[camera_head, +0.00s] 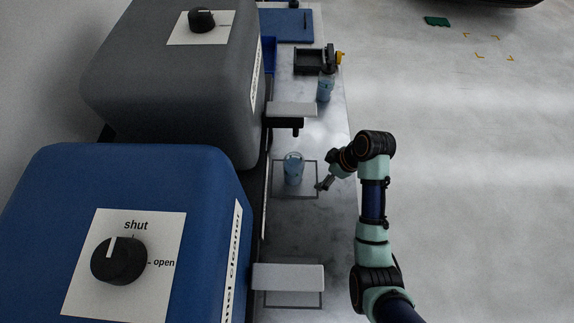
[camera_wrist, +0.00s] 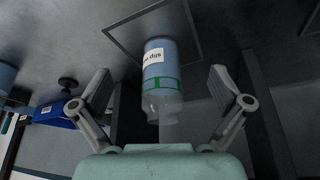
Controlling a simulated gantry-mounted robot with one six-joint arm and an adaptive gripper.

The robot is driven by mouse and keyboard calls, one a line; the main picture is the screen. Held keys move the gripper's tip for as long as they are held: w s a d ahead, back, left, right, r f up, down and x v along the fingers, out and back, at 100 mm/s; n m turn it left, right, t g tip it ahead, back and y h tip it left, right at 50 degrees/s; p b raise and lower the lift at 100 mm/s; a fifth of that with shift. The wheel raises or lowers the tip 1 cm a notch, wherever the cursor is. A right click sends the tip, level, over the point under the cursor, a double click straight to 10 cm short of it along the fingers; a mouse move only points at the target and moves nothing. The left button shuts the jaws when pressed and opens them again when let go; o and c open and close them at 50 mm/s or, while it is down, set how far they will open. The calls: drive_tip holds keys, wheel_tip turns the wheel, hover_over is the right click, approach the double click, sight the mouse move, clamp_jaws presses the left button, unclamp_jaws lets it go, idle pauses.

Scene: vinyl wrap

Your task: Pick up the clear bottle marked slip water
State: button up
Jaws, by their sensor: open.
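In the wrist view, the clear bottle (camera_wrist: 168,51) has bluish contents, a white label reading "slip" with the rest cut off, and green marks. It sits between my gripper's (camera_wrist: 160,82) open fingers, one on each side, farther out than the fingertips; contact is not visible. In the head view, a clear container with bluish contents (camera_head: 294,168), apparently the same bottle, stands inside a dark outlined square on the marbled bench. My gripper (camera_head: 322,185) is just to its right, low over the bench.
A blue tank (camera_head: 130,180) and a grey tank (camera_head: 175,110) with knobs stand left of the bench (camera_head: 300,222). Light grey ledges (camera_head: 291,110) (camera_head: 288,277) jut out on either side of the bottle. A spray bottle (camera_head: 325,88) and dark tray (camera_head: 309,61) stand farther back.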

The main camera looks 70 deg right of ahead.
sight(295, 158)
drive_tip(key=w, duration=0.3)
drive_tip(key=w+b, duration=0.1)
drive_tip(key=w, duration=0.3)
drive_tip(key=w+f, duration=0.1)
drive_tip(key=w, duration=0.3)
drive_tip(key=shift+w+d+b, duration=0.1)
drive_tip(key=shift+w+b, duration=0.1)
drive_tip(key=shift+b, duration=0.1)
drive_tip(key=shift+s+f, duration=0.1)
drive_tip(key=c, duration=1.9)
